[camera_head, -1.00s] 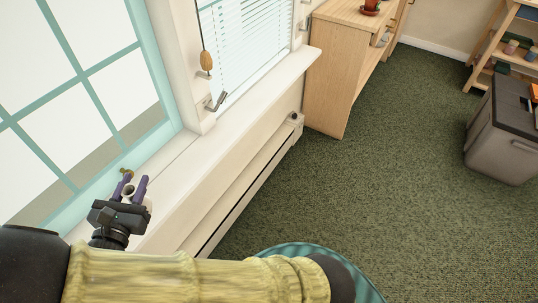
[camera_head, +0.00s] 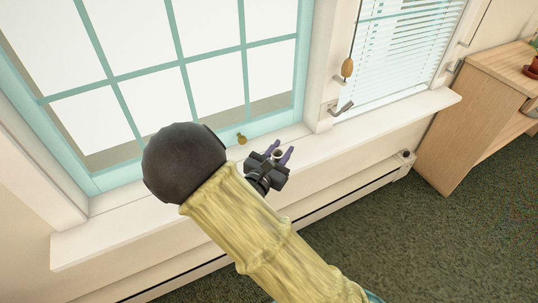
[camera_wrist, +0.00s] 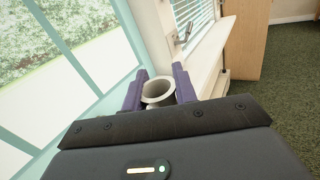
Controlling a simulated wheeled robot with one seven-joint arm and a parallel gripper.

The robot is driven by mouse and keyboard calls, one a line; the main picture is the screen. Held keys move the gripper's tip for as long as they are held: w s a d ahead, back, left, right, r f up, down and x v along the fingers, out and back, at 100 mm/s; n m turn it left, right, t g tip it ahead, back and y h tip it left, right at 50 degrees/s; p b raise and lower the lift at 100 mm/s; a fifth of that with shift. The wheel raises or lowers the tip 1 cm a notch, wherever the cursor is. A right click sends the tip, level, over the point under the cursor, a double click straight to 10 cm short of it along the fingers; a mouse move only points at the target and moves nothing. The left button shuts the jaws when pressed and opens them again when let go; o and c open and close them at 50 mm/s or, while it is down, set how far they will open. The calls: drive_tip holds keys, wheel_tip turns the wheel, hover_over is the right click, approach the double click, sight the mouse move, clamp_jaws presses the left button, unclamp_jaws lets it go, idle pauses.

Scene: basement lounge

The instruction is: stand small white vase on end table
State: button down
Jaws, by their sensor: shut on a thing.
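The small white vase (camera_head: 278,154) is between the purple fingers of my gripper (camera_head: 279,151), which is shut on it. Its round open mouth shows in the wrist view (camera_wrist: 157,91), between the two fingers of my gripper (camera_wrist: 158,88). The vase's lower part is hidden. In the head view the gripper and vase appear over the white window sill (camera_head: 380,126); I cannot tell whether the vase touches it. I cannot make out an end table in either current view.
A teal-framed window (camera_head: 245,125) and a blind (camera_head: 405,45) are behind the sill. A baseboard heater (camera_head: 340,195) runs below it. A wooden cabinet (camera_head: 465,130) with a potted plant (camera_head: 533,66) stands at the right. Green carpet (camera_head: 450,240) is open in front.

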drive_tip(key=w+d+f+n+y, duration=0.1)
drive_tip(key=w+d+f, duration=0.1)
drive_tip(key=d+f, duration=0.3)
drive_tip(key=w+d+f+y, duration=0.1)
drive_tip(key=w+d+f, duration=0.1)
drive_tip(key=d+f, duration=0.4)
drive_tip(key=d, duration=0.5)
drive_tip(key=shift+f+n+t+y, duration=0.3)
drive_tip(key=shift+n+y, duration=0.1)
drive_tip(key=shift+w+d, duration=0.1)
drive_tip(key=shift+w, duration=0.05)
